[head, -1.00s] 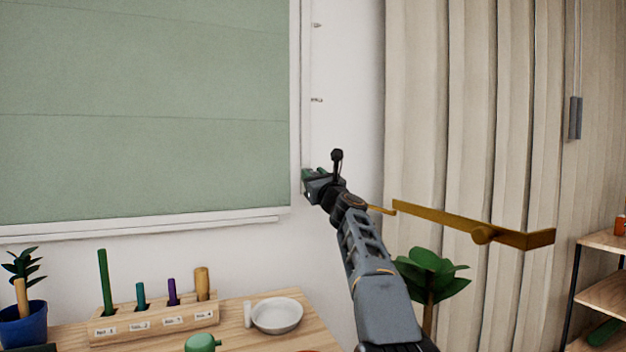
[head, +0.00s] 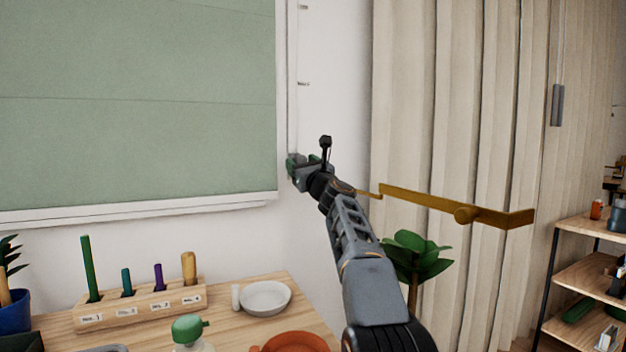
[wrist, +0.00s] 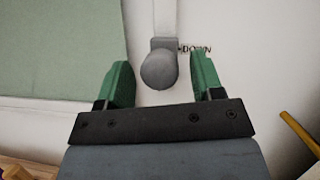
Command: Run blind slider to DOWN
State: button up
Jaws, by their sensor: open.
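The blind slider (wrist: 159,70) is a grey rounded knob on a vertical track (wrist: 166,18) in the wrist view. It sits level with the printed DOWN label (wrist: 196,49), at the low end of the visible track. My gripper (wrist: 162,80) is open, with one green finger on each side of the knob and a visible gap on both sides. In the head view my gripper (head: 290,165) is at the wall by the lower right corner of the green blind (head: 140,100), and it hides the slider there.
A brass bar (head: 420,201) crosses in front of the curtain (head: 430,110), right of my arm. Below are a wooden table (head: 225,320) with a peg block (head: 140,305), a white dish (head: 265,297) and a green-topped bottle (head: 188,330). A shelf (head: 585,275) stands at right.

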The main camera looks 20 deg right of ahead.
jog(key=b+v, duration=0.4)
jog(key=v, duration=0.9)
jog(key=shift+w+f, duration=0.1)
jog(key=s+a+n+g+y+p, duration=0.25)
jog(key=a+n+g+p, duration=0.25)
jog(key=a+n+p, duration=0.4)
jog(key=s+a+n+g+y+p, duration=0.1)
jog(key=s+a+n+g+p, duration=0.2)
jog(key=a+n+g+p, duration=0.45)
jog(key=s+f+n+g+h+p, duration=0.2)
jog(key=s+n+g+h+p, duration=0.1)
jog(key=s+n+p, duration=0.5)
jog(key=s+f+n+g+h+p, duration=0.3)
jog(key=s+n+p, duration=0.5)
jog(key=s+p, duration=0.3)
jog(key=shift+s+d+n+p, duration=0.25)
jog(key=shift+d+n+p, duration=0.15)
jog(key=shift+p, duration=0.9)
jog(key=shift+r, duration=0.1)
